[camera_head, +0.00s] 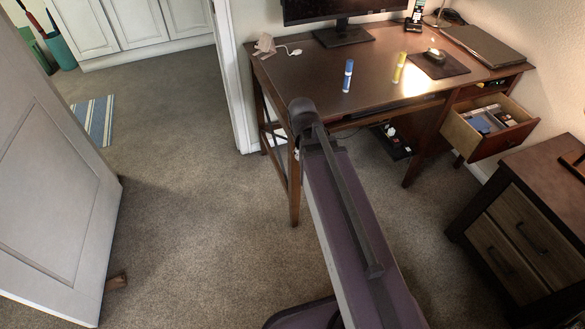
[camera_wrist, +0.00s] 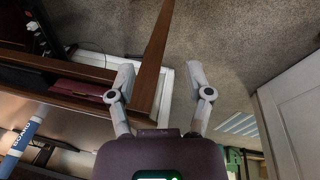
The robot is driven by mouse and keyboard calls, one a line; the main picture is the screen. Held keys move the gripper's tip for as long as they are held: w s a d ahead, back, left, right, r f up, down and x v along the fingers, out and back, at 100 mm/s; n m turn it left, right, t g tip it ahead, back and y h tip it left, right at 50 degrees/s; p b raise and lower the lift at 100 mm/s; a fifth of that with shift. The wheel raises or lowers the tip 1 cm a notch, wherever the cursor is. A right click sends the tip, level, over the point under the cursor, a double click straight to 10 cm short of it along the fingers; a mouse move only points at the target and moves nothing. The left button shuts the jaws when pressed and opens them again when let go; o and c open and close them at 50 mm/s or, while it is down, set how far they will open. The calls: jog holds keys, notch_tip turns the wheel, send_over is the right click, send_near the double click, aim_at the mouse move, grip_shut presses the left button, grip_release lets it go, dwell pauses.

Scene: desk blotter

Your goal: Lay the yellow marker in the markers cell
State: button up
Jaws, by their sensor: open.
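The yellow marker (camera_head: 399,67) stands upright on the desk, right of a blue marker (camera_head: 348,75), also upright. The drawer (camera_head: 463,139) under the desk's right side is open and holds a divided organizer with small items. I cannot tell which cell is the markers cell. My gripper (camera_wrist: 160,68) is open and empty in the wrist view, with its fingers spread near a wooden desk leg and above carpet. The blue marker also shows at the left of the wrist view (camera_wrist: 22,138). The yellow marker is not in that view. My gripper itself is hidden in the head view.
The desk (camera_head: 310,85) also bears a monitor (camera_head: 343,32), a mouse on a dark pad (camera_head: 437,66), a closed laptop (camera_head: 486,45) and a small stand with a cable (camera_head: 265,45). A dark nightstand (camera_head: 530,185) stands right of the drawer.

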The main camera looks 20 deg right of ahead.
jog(key=s+a+m+g+y, duration=0.1)
jog(key=s+a+m, duration=0.2)
jog(key=s+a, duration=0.2)
jog(key=shift+s+a+f+g+y, duration=0.2)
jog(key=shift+a+g+y, duration=0.1)
jog(key=shift+a, duration=0.05)
notch_tip(320, 180, up, 15)
jog(key=p, duration=1.5)
jog(key=shift+r, duration=0.2)
jog(key=shift+d, duration=0.15)
